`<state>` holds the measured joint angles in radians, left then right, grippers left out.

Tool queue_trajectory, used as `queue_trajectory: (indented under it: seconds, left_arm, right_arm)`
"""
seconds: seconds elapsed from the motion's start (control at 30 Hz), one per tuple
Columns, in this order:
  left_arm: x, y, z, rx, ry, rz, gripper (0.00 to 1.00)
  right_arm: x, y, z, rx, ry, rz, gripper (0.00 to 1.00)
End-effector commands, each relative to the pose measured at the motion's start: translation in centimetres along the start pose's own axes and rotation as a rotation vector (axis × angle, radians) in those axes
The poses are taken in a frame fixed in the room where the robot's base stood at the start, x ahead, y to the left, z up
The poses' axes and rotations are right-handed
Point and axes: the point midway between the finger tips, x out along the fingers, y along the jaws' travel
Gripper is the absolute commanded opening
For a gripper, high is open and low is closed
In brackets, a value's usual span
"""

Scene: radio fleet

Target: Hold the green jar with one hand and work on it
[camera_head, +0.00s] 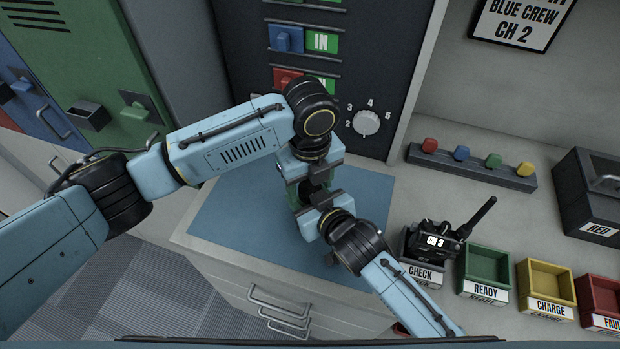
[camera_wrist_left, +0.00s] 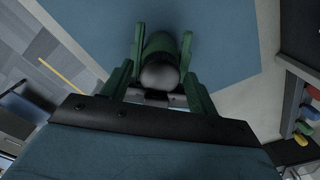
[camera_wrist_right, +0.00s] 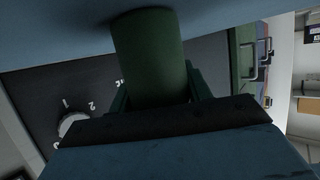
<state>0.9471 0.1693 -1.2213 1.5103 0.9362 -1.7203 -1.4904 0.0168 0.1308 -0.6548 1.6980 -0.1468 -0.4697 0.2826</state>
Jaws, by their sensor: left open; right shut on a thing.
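The green jar (camera_wrist_right: 150,55) is between my two grippers over the blue mat (camera_head: 235,225). In the head view the grippers hide nearly all of it. My right gripper (camera_wrist_right: 155,85) is shut on the jar's side; in the right wrist view the jar's far end meets the mat, though contact is unclear. My left gripper (camera_wrist_left: 161,45) is open above the jar, pointing down.
A radio (camera_head: 437,241) stands in the CHECK bin right of the mat. Beside it are the green READY (camera_head: 487,249), yellow CHARGE (camera_head: 548,267) and red bins. A dark panel with a knob (camera_head: 366,122) rises behind. The mat's left part is clear.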

Motion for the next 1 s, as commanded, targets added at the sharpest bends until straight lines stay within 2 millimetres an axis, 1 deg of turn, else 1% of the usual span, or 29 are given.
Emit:
queue_trajectory:
  seconds: [0.03,0.3,0.4,0.5,0.73,0.83,1.0]
  left_arm:
    - [-0.01,-0.01,-0.02,0.0,0.0,0.0,0.59]
    - [-0.03,-0.01,-0.02,0.0,0.0,0.0,0.24]
    - [-0.03,-0.01,-0.02,0.0,0.0,0.0,0.14]
    - [-0.01,0.0,-0.06,-0.041,0.001,0.0,0.13]
    - [-0.04,-0.01,-0.05,-0.273,0.001,0.0,0.13]
    - [-0.05,0.0,-0.03,-0.301,0.0,0.0,0.13]
    - [-0.05,0.0,-0.02,-0.299,0.0,0.0,0.13]
  right_arm:
    - [0.0,0.0,0.0,0.0,0.0,0.0,0.0]
    - [0.0,0.0,0.0,0.0,0.0,0.0,0.0]
    - [0.0,0.0,0.0,0.0,0.0,0.0,0.0]
    - [0.0,0.0,0.0,0.0,0.0,0.0,0.0]
    - [0.0,0.0,0.0,0.0,0.0,0.0,0.0]
    - [0.0,0.0,0.0,0.0,0.0,0.0,0.0]
    - [0.0,0.0,0.0,0.0,0.0,0.0,0.0]
